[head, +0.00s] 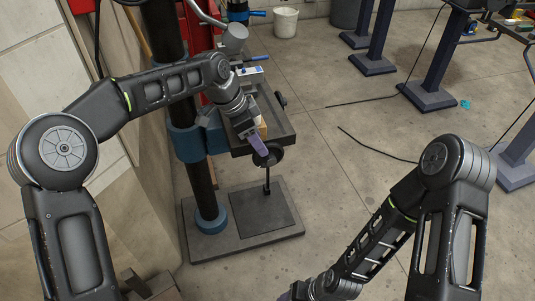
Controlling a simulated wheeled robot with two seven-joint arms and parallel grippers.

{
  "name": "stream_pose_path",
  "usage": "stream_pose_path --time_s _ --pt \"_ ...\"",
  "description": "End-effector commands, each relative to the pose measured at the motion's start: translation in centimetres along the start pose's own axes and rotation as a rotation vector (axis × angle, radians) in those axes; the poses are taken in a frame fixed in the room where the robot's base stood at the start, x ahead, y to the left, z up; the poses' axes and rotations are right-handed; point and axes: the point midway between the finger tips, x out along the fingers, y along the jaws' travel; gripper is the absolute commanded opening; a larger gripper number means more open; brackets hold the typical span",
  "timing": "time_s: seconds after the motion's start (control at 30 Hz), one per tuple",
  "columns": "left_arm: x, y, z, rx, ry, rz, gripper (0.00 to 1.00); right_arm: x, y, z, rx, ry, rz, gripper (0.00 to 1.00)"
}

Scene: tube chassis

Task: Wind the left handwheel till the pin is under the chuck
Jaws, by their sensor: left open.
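A drill press with a dark column (203,185) stands at left of centre in the head view. Its dark work table (276,122) carries one dark handwheel (270,156) at the near edge and another dark round knob or wheel (281,100) at the right edge. My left gripper (258,143) reaches over the table. Its purple fingers are open at the near handwheel and overlap it; I cannot tell whether they touch. A small tan block (262,129) shows beside the gripper. I cannot make out the pin or chuck. My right gripper (290,293) is low, at the bottom edge, partly cut off.
The press's grey base plate (285,236) lies on the concrete floor. A wall stands close on the left. A white bucket (285,22) is at the back. Dark blue stands (430,92) and black cables (360,103) lie to the right. Floor right of the press is mostly clear.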

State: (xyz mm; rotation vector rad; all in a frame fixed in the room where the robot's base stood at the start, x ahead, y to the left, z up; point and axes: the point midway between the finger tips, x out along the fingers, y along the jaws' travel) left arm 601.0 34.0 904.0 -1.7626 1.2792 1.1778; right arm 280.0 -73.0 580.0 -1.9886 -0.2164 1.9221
Motion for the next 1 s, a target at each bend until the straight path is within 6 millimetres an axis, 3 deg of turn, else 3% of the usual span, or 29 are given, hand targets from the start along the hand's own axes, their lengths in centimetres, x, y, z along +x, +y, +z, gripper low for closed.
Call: stream_pose_path --time_s 0.6,0.9,1.0 --pt "7.3 0.1 0.0 0.000 0.000 0.002 0.53 -0.7 -0.3 0.0 0.000 0.000 0.000 0.62" --pt "7.7 0.0 0.0 0.000 0.001 0.001 0.53 -0.7 -0.3 0.0 0.000 0.000 0.000 0.62" --pt "7.7 0.0 0.0 0.000 0.001 0.001 0.46 -0.7 -0.3 0.0 0.000 0.000 0.000 0.62"
